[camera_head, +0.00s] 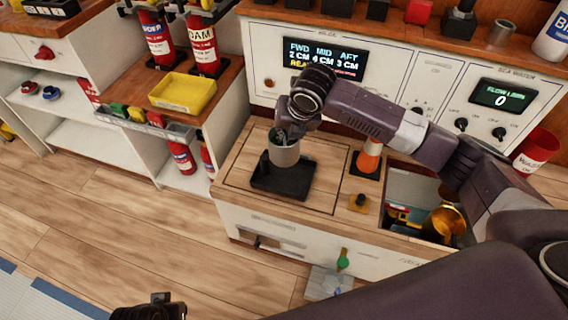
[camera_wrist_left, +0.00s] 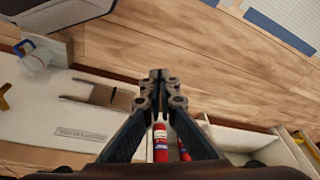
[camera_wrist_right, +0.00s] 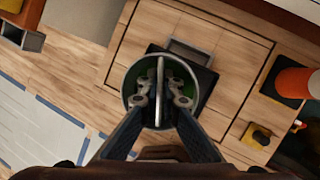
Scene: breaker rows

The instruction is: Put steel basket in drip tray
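The steel basket (camera_head: 284,153) is a grey round can, upright over the black drip tray (camera_head: 268,186) on the wooden counter top. My right gripper reaches down into the basket from above (camera_head: 290,132). In the right wrist view its fingers (camera_wrist_right: 160,95) are closed on the upright handle bar across the basket's round rim (camera_wrist_right: 126,88). The drip tray (camera_wrist_right: 205,78) shows behind the basket there. I cannot tell whether the basket's bottom touches the tray. My left gripper (camera_wrist_left: 158,78) is shut and empty, away from the counter; only part of it shows at the bottom of the head view.
An orange-and-white cone (camera_head: 369,157) and a small yellow block with a black knob (camera_head: 358,203) stand right of the tray. An open bin (camera_head: 410,185) lies further right. A yellow tray (camera_head: 183,93) and red extinguishers (camera_head: 203,45) stand at the left. Bare counter surrounds the drip tray.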

